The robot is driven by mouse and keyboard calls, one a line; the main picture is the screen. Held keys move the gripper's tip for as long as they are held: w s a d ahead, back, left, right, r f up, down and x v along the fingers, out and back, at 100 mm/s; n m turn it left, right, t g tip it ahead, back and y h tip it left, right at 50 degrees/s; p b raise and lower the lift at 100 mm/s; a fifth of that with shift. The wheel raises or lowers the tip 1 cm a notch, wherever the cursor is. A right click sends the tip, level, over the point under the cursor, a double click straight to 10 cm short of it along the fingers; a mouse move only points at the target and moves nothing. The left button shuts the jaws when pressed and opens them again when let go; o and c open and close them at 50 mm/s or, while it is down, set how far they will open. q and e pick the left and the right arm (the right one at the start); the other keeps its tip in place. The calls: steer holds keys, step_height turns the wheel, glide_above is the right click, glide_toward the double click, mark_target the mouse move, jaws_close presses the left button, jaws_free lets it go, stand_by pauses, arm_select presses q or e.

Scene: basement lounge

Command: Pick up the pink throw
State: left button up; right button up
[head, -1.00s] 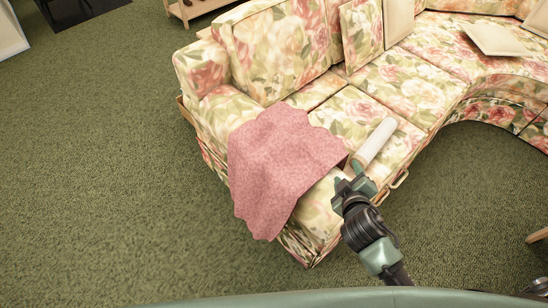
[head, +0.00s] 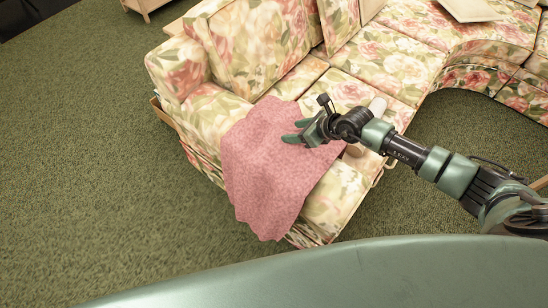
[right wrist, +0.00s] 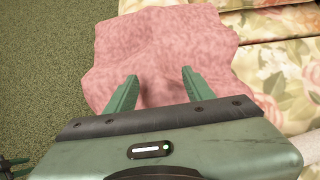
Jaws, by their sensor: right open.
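The pink throw (head: 265,175) lies draped over the near left end of the floral sofa, over the seat and down its front side. My right gripper (head: 290,138) is over the throw's upper right part. Its fingers are apart with nothing between them. In the right wrist view the throw (right wrist: 160,50) spreads beyond the open fingertips (right wrist: 160,85); I cannot tell whether they touch it.
The floral sofa (head: 375,50) curves away to the right. A white roll-shaped object (head: 377,106) lies on the seat, partly hidden behind my right arm. Green carpet (head: 90,180) is clear on the left.

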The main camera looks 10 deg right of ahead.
mark_target(286, 133)
steer(key=x, duration=0.5)
steer(key=shift+a+f, duration=0.25)
steer(key=shift+f, duration=0.05)
jaws_close()
stand_by(1.1)
